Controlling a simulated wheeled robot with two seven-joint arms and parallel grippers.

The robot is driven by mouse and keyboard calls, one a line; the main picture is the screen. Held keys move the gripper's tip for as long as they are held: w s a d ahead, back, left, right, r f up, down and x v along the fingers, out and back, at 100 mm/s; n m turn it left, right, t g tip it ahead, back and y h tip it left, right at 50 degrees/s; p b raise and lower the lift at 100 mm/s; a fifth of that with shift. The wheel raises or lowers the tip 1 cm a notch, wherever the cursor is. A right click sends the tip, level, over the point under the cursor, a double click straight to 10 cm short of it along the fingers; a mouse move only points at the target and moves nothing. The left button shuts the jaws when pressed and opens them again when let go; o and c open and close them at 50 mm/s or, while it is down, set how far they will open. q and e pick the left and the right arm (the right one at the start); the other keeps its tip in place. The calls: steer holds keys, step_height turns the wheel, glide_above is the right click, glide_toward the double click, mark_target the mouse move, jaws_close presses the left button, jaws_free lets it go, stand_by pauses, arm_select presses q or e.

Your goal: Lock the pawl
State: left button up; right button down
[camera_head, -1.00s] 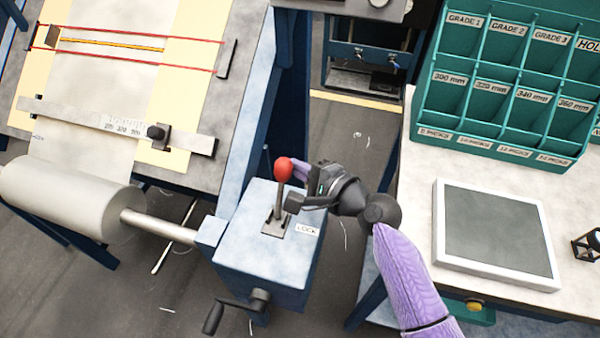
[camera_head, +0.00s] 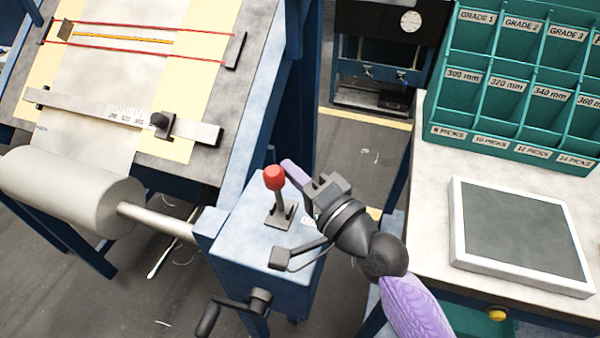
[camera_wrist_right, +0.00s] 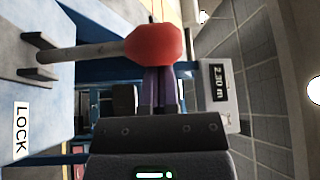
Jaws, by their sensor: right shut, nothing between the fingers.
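The pawl lever has a red knob (camera_head: 274,178) on a grey stem (camera_head: 279,202). It rises from a dark slotted bracket (camera_head: 279,216) on the blue-grey box and leans a little left in the head view. My right gripper (camera_head: 292,172) is shut and empty, its purple fingers just right of the knob. In the right wrist view the red knob (camera_wrist_right: 154,45) is in front of the closed fingers (camera_wrist_right: 160,88); I cannot tell if they touch. The LOCK label (camera_wrist_right: 20,128) shows there, but my gripper mostly covers it in the head view. My left gripper is out of view.
The blue-grey box (camera_head: 240,250) carries a crank handle (camera_head: 235,309) in front. A cloth roll (camera_head: 70,190) and slanted loom table (camera_head: 215,95) are at left. A worktop with a grey-topped tray (camera_head: 455,240) and green rack (camera_head: 440,110) stands at right.

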mark_target(276, 186)
steer(key=n+b, duration=0.1)
steer(key=s+n+y+b, duration=0.1)
steer(key=s+b, duration=0.1)
steer(key=shift+s+a+f+n+t+y, duration=0.2)
steer(key=shift+a+f+n+t+y, duration=0.1)
steer(key=shift+a+f+n, duration=0.1)
steer(key=shift+s+a+n+b, duration=0.1)
steer(key=shift+s+n+b, duration=0.2)
steer(key=shift+n+b, duration=0.1)
steer(key=shift+s+n+y, duration=0.25)
steer(key=shift+n+y, duration=0.15)
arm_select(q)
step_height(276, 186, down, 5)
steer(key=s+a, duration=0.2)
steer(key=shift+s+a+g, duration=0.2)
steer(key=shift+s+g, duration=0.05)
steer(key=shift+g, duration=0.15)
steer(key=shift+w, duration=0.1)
